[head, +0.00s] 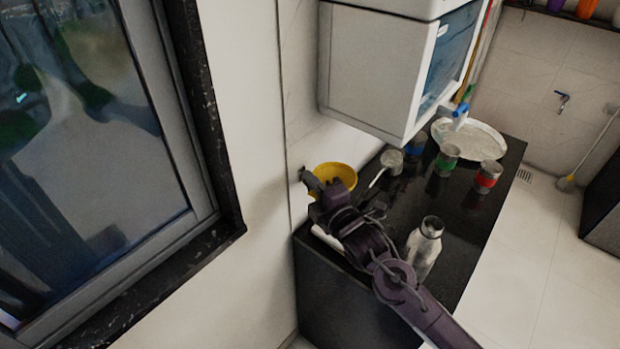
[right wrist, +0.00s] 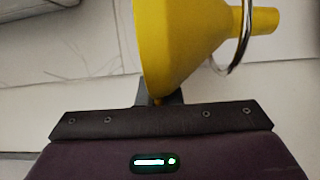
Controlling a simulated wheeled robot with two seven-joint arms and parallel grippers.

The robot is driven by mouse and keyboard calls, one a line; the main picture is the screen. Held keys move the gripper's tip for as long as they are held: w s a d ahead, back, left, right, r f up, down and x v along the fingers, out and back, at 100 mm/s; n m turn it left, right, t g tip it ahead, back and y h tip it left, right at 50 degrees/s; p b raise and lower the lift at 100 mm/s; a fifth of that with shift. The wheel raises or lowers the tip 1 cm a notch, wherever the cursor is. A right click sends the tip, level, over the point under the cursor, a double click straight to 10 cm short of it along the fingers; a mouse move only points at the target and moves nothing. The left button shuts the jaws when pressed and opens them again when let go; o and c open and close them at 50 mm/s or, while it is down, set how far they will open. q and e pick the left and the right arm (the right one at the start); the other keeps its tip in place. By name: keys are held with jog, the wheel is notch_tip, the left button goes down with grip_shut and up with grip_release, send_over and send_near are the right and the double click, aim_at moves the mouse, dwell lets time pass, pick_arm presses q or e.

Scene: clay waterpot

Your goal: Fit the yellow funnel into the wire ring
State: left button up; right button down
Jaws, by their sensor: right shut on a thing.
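The yellow funnel (head: 335,172) is beside the wall at the counter's left back corner in the head view. In the right wrist view the funnel (right wrist: 185,40) lies sideways, wide mouth left and spout right. My right gripper (right wrist: 158,97) is shut on the funnel near its wide rim. In the head view my right gripper (head: 318,188) partly hides the funnel. The shiny wire ring (right wrist: 243,45) shows in the right wrist view, crossing in front of the narrow neck and hanging below it. The spout end sticks out to its right. The ring's far side is hidden. My left gripper is not in view.
On the black counter (head: 465,228) stand a silver bottle (head: 424,250), a grey cup (head: 391,162), cans with blue (head: 414,146), green (head: 447,158) and red (head: 488,178) bands, and a pale round tray (head: 470,130). A white dispenser (head: 375,75) overhangs its back. A window frame (head: 185,120) is left.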

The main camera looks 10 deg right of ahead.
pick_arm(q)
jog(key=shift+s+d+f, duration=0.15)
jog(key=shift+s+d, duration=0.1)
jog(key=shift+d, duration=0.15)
pick_arm(e)
jog(key=shift+f, duration=0.2)
jog(key=c, duration=1.5)
grip_release()
jog(key=shift+c, duration=0.2)
pick_arm(q)
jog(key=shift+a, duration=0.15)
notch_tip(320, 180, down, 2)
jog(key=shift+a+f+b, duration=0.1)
jog(key=shift+b, duration=1.05)
pick_arm(e)
jog(key=v, duration=0.7)
jog(key=shift+s+d, duration=0.1)
jog(key=shift+s, duration=0.25)
jog(key=shift+w, duration=0.15)
